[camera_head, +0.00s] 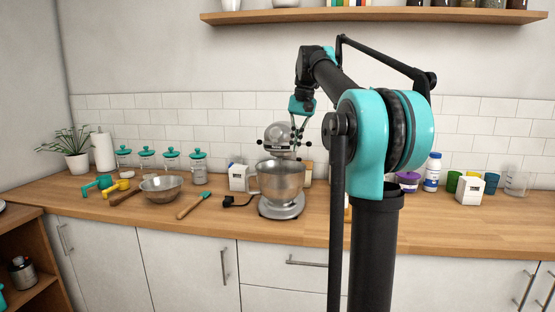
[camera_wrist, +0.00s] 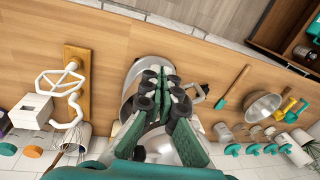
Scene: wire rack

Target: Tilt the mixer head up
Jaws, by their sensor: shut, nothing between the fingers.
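The grey stand mixer shows in the camera_head view, with its rounded head (camera_head: 277,136) above a steel bowl (camera_head: 281,181) on a grey base (camera_head: 283,207). The head appears level over the bowl. My gripper (camera_head: 296,146) is pointed down at the head, partly in front of it. In the camera_wrist view my gripper (camera_wrist: 167,82) is shut and empty, its green finger pads close together above the mixer. The fingers hide much of the mixer there. I cannot tell whether they touch the head.
A wooden stand with mixer attachments (camera_wrist: 77,85) is left of the mixer in the camera_wrist view. In the camera_head view a metal bowl (camera_head: 161,188), a teal spatula (camera_head: 193,205) and several jars stand left. A black plug (camera_head: 236,201) lies beside the mixer. A shelf (camera_head: 370,16) hangs above.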

